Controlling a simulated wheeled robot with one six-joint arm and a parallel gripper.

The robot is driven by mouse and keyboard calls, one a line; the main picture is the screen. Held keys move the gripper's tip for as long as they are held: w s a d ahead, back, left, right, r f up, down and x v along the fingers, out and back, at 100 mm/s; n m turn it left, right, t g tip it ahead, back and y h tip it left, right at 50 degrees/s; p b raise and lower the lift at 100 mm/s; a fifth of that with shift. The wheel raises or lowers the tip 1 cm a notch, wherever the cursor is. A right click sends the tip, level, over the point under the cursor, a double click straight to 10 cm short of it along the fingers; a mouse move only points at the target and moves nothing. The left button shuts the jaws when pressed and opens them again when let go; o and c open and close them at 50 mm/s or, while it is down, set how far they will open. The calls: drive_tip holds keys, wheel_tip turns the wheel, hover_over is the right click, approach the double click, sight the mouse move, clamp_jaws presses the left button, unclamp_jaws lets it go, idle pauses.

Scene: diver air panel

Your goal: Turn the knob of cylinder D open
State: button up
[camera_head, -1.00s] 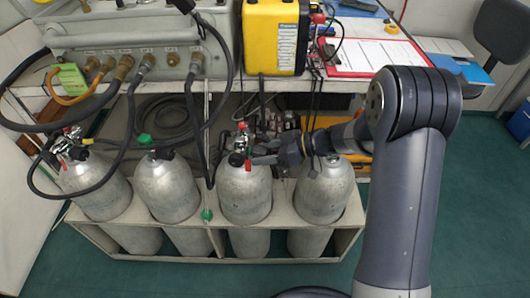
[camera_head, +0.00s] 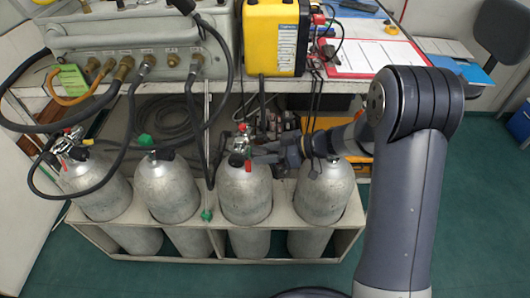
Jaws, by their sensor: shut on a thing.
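Four-bay rack cylinders stand in a row, and no letter is readable on them. The third grey cylinder from the left (camera_head: 246,195) carries a metal valve (camera_head: 240,145) with small red parts. My gripper (camera_head: 254,154) reaches in from the right at this valve. It is shut on the valve's knob, which the fingers mostly hide. How far the knob is turned cannot be told. The rightmost cylinder (camera_head: 324,195) stands under my wrist, and its top is partly hidden.
The leftmost cylinder (camera_head: 95,190) has a valve with a hose. The second cylinder (camera_head: 167,190) has a green cap (camera_head: 145,141). Black hoses (camera_head: 190,110) hang between the panel (camera_head: 135,35) and the cylinders. A yellow case (camera_head: 272,35) stands on the bench above. Green floor in front is clear.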

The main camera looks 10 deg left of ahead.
drive_tip(key=n+t+b, duration=0.1)
drive_tip(key=n+t, duration=0.1)
drive_tip(key=n, duration=0.1)
drive_tip(key=shift+s+f+t, duration=0.1)
drive_tip(key=shift+t, duration=0.2)
drive_tip(key=n+t+b, duration=0.2)
drive_tip(key=n+b, duration=0.1)
drive_tip(key=b, duration=0.2)
drive_tip(key=shift+f, duration=0.2)
drive_tip(key=n+t+b, duration=0.1)
drive_tip(key=n+b, duration=0.1)
drive_tip(key=b, duration=0.2)
drive_tip(key=n+t+y+b, duration=0.1)
drive_tip(key=n+b, duration=0.1)
drive_tip(key=b, duration=0.2)
drive_tip(key=shift+s+f+b, duration=0.1)
drive_tip(key=shift+f+b, duration=0.05)
drive_tip(key=shift+b, duration=0.2)
drive_tip(key=n+t+b, duration=0.1)
drive_tip(key=n+b, duration=0.1)
drive_tip(key=b, duration=0.2)
drive_tip(key=shift+y, duration=0.3)
drive_tip(key=shift+r+n+b, duration=0.25)
drive_tip(key=shift+n+b, duration=0.05)
drive_tip(key=shift+b, duration=0.2)
drive_tip(key=shift+r, duration=0.1)
drive_tip(key=o, duration=1)
